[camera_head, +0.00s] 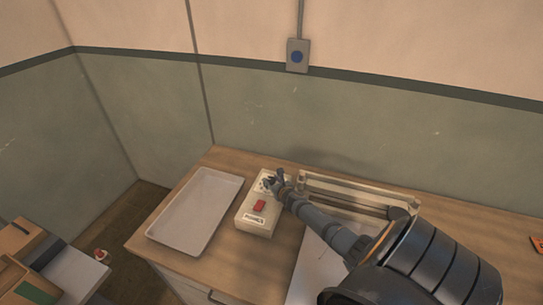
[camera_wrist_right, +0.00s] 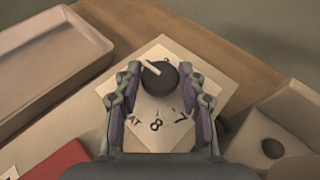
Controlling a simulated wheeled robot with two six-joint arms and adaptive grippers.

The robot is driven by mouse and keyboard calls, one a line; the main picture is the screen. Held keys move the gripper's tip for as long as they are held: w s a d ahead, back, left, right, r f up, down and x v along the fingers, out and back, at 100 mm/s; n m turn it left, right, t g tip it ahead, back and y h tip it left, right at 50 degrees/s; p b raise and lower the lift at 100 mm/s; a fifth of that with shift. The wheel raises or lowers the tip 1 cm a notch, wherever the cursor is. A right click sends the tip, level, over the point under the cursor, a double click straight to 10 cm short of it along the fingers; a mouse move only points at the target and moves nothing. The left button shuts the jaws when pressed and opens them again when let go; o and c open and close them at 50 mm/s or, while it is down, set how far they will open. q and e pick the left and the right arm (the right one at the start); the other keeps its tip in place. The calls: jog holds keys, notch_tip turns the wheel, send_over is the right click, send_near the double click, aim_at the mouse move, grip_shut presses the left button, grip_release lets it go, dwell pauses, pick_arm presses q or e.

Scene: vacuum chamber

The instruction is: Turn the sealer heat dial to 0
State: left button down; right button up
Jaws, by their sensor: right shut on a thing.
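The heat dial (camera_wrist_right: 160,78) is a round dark knob with a pale pointer line, in the middle of the right wrist view. It sits on a pale dial plate (camera_wrist_right: 158,112) with printed marks, of which 7 and 8 can be read. The pointer slants to the upper left. My right gripper (camera_wrist_right: 160,92) has its two fingers on either side of the knob and is shut on it. In the head view my right gripper (camera_head: 274,181) is at the far end of the cream sealer control box (camera_head: 252,222) and hides the dial. My left gripper is not in view.
A red switch (camera_head: 259,206) is on the box, near my right gripper. A pale empty tray (camera_head: 197,205) lies left of the box. The sealer's long frame (camera_head: 350,186) stands to the right.

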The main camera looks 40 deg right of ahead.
aim_at(273, 181)
jog(key=shift+d+r+n+y+p, duration=0.2)
jog(key=shift+r+n+y+p, duration=0.15)
jog(key=shift+n+y+p, duration=0.3)
jog(key=shift+f+n+t+y+b, duration=0.2)
jog(key=shift+n+t+y+b, duration=0.15)
jog(key=shift+n+y, duration=0.55)
jog(key=shift+y, duration=0.25)
jog(key=o, duration=1.2)
jog(key=shift+f, duration=0.1)
jog(key=shift+c, duration=0.2)
notch_tip(273, 181, up, 8)
jog(key=shift+r, duration=1)
